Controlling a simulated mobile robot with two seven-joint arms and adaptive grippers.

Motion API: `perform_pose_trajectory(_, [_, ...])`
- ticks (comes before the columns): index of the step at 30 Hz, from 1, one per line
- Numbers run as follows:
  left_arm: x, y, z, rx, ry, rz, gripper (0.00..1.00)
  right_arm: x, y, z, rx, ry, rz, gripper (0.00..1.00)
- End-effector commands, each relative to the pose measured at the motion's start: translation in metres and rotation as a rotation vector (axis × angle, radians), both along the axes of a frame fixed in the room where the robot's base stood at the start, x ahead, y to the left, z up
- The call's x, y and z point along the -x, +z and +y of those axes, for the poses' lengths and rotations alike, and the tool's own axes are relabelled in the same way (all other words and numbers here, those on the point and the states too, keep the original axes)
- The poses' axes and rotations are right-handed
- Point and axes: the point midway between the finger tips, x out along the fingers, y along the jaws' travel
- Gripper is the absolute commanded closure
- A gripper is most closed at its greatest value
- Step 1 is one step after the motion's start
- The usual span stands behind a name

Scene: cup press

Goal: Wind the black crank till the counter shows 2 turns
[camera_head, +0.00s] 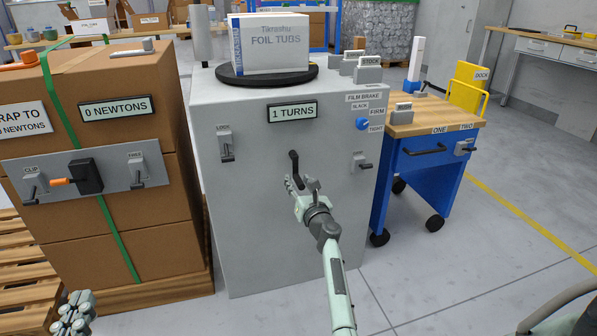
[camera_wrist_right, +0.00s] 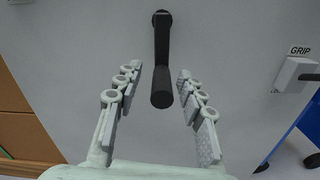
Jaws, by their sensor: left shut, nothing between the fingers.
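The black crank (camera_head: 293,160) is on the front of the grey machine (camera_head: 260,220), below the counter (camera_head: 292,110), which reads "1 TURNS". In the right wrist view the crank (camera_wrist_right: 162,50) hangs down from its hub, its grip end pointing toward the camera. My right gripper (camera_head: 297,183) is at the crank's lower end in the head view. In the wrist view its fingers (camera_wrist_right: 155,90) are open, one on each side of the grip, with gaps showing on both sides. My left gripper (camera_head: 72,310) is shut and empty at the bottom left, away from the crank.
The machine front also carries a LOCK lever (camera_head: 225,145), a GRIP lever (camera_wrist_right: 298,73) and a blue film brake knob (camera_head: 362,123). A foil tubs box (camera_head: 270,45) stands on the black turntable (camera_head: 235,77). Strapped cartons (camera_head: 150,225) stand left, a blue cart (camera_head: 412,180) right.

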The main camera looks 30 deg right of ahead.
Motion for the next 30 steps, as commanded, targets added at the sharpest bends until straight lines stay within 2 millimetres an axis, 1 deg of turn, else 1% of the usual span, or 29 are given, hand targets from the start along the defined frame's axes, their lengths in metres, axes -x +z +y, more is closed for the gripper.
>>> perform_pose_trajectory(5, [0.000,0.000,0.000,0.000,0.000,-0.001,1.00,0.000,0.018,-0.001,0.006,0.000,-0.002,0.61])
perform_pose_trajectory(9, [0.000,0.001,0.000,0.000,0.000,-0.001,1.00,-0.001,0.040,0.001,0.000,-0.001,-0.009,0.61])
perform_pose_trajectory(11, [0.000,0.001,0.000,0.000,0.000,-0.001,1.00,0.000,0.048,0.001,-0.001,-0.002,-0.006,0.61])
perform_pose_trajectory(14, [0.000,0.001,0.000,0.000,0.000,-0.001,1.00,-0.001,0.067,0.001,-0.002,-0.002,-0.010,0.61])
perform_pose_trajectory(18, [0.000,0.001,0.000,0.001,0.000,-0.002,1.00,-0.001,0.085,0.001,-0.002,-0.001,-0.006,0.61])
perform_pose_trajectory(23, [0.000,0.001,0.000,0.001,0.000,-0.002,1.00,0.000,0.095,0.001,-0.001,0.000,-0.002,0.61])
perform_pose_trajectory(30, [0.000,0.001,0.000,0.001,-0.001,-0.002,1.00,0.000,0.096,0.001,-0.001,0.001,0.000,0.61])
